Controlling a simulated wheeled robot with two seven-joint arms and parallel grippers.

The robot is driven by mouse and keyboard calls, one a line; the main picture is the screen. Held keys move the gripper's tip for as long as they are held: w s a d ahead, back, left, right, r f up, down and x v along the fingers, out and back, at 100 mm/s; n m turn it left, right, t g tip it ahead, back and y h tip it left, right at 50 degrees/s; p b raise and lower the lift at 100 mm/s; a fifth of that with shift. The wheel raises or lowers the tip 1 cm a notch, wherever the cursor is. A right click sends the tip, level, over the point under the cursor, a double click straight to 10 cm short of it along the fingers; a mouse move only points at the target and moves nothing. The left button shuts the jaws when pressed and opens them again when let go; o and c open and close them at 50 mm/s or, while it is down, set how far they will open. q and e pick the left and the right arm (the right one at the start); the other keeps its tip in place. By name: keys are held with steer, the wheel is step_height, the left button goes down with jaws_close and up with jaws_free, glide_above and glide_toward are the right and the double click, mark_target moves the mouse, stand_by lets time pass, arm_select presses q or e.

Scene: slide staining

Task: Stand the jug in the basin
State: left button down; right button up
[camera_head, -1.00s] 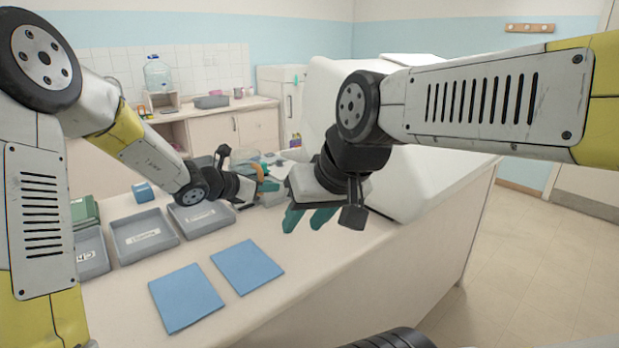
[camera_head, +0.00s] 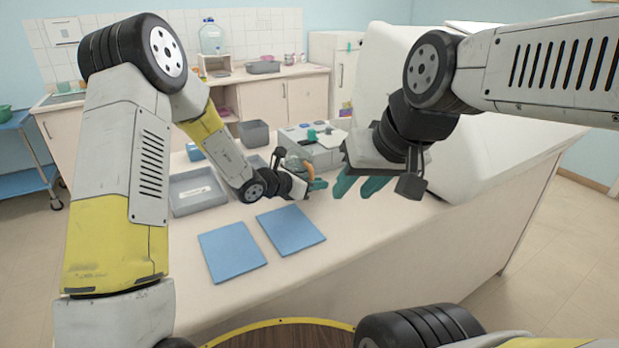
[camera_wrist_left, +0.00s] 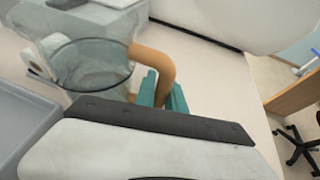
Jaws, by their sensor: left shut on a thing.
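The clear jug with an orange handle shows in the left wrist view (camera_wrist_left: 95,70), and in the head view it is partly hidden behind my left wrist (camera_head: 293,163). My left gripper (camera_wrist_left: 163,92) is shut on the jug's orange handle, with a teal finger on either side. It is low over the bench in the head view (camera_head: 316,185). I cannot tell whether the jug touches the bench. My right gripper (camera_head: 359,187) is open and empty above the bench. What looks like a sink basin (camera_head: 68,98) is set in the far-left counter.
Two blue mats (camera_head: 232,252) lie at the bench front. A grey tray (camera_head: 200,205) and a grey tub (camera_head: 254,134) stand left of and behind the jug. A bulky white machine (camera_head: 470,130) fills the right. A blue trolley (camera_head: 28,183) stands far left, with open floor before it.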

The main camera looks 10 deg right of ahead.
arm_select(q)
steer(key=c, duration=1.4)
jaws_free()
